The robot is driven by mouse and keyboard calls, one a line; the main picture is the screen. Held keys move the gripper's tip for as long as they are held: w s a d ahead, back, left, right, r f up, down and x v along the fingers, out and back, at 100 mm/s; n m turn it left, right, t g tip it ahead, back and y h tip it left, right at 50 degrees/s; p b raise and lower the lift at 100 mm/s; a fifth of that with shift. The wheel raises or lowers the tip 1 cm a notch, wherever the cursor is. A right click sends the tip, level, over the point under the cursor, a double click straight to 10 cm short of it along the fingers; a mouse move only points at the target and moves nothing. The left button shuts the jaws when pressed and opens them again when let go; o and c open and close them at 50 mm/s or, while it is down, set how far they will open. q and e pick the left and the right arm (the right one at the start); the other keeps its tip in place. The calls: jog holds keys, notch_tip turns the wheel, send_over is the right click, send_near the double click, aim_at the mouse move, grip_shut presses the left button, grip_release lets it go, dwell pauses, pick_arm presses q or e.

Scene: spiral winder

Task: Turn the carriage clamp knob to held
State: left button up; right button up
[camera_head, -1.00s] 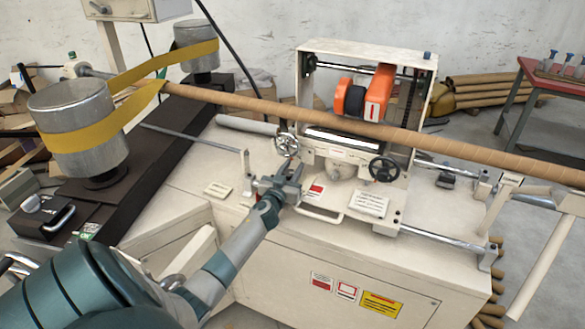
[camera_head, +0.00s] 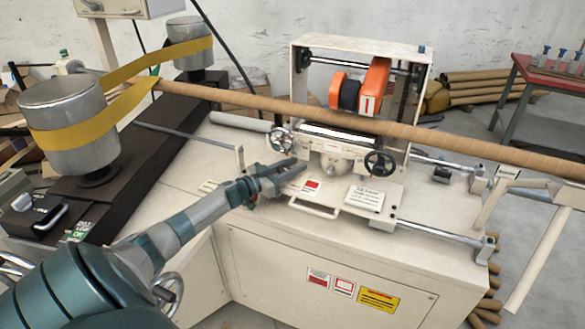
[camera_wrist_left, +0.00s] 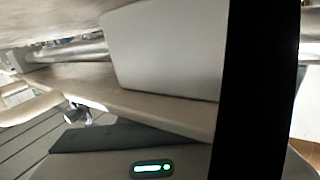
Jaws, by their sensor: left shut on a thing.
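The carriage (camera_head: 330,190) is a cream plate with labels and a front handle, on rails in the middle of the machine. My left gripper (camera_head: 297,169) is at its left end, below the chrome handwheel (camera_head: 280,139). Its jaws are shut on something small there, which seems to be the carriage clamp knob. The knob is hidden by the jaws, so its setting cannot be read. The left wrist view shows a pale block (camera_wrist_left: 165,50) close up and a chrome rod (camera_wrist_left: 70,52). My right gripper is not in view.
A brown paper tube (camera_head: 350,123) runs across above the carriage. A black handwheel (camera_head: 380,163) is on the carriage's right. Yellow belt (camera_head: 75,137) wraps two metal drums at the left. An orange-sided unit (camera_head: 374,88) stands in the white frame behind.

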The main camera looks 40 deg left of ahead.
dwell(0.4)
pick_arm(q)
jog(key=o, duration=1)
jog(key=shift+o, duration=0.2)
jog(key=shift+s, duration=0.2)
